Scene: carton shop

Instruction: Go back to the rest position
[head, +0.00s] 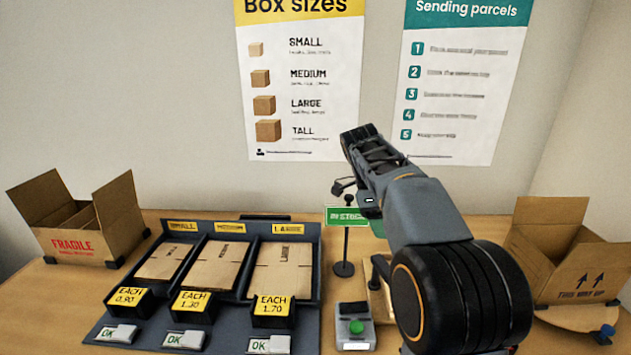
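My arm rises from the lower right in the head view and leans up and to the left. Its end, my gripper (345,187), is above the counter near the green sign, in front of the wall. The fingers are small, dark and mostly hidden by the wrist, so I cannot tell whether they are open or shut. I see no object held there.
A dark rack (308,262) holds flat cartons in several bays. A green sign (347,216) stands beside it. A device with a green button (355,326) is in front. Open cartons stand left (120,215) and right (532,265) on the wooden counter (30,300).

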